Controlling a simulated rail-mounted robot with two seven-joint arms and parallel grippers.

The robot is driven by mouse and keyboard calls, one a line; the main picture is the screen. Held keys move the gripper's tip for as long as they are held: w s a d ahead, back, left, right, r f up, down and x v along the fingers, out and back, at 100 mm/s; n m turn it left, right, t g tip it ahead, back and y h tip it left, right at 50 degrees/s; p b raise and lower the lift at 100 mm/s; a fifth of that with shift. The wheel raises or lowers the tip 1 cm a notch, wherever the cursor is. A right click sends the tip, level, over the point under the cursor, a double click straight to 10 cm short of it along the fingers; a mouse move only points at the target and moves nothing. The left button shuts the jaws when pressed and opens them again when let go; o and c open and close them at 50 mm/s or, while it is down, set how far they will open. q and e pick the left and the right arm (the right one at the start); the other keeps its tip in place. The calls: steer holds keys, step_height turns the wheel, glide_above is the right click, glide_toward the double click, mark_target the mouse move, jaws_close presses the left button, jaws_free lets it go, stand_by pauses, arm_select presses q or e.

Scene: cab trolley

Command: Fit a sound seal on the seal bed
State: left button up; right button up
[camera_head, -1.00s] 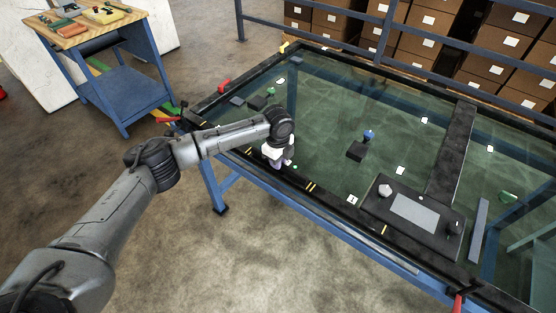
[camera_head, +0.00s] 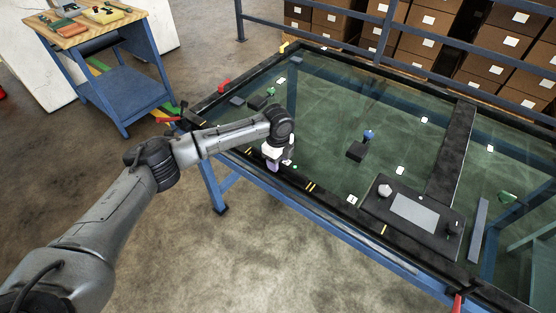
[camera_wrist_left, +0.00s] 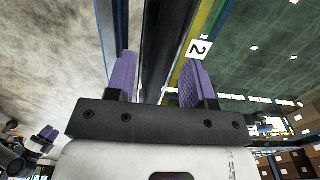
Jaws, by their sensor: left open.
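My left gripper (camera_head: 274,162) is over the near black edge rail of the glass-topped trolley, left of its middle. In the left wrist view its two purple fingers (camera_wrist_left: 158,78) stand apart with nothing between them. A dark panel (camera_head: 378,208) with a pale grey rectangle (camera_head: 414,208) lies at the near right of the glass; a whitish knob-like piece (camera_head: 384,190) and a dark round piece (camera_head: 454,228) sit on it. I cannot tell which item is a seal or which is the seal bed. My right gripper does not show.
A dark block (camera_head: 356,151) and a blue-topped piece (camera_head: 369,135) stand mid-glass. Small green (camera_head: 271,92), dark (camera_head: 257,102) and red (camera_head: 224,86) pieces are at the left. A grey bar (camera_head: 479,230) lies right of the panel. Blue railings (camera_head: 440,65) and cartons stand behind.

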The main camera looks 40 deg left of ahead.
arm_select(q)
step_height(320, 180, up, 14)
steer(key=p, duration=0.3)
steer(key=shift+f+p, duration=0.25)
steer(key=shift+p, duration=0.05)
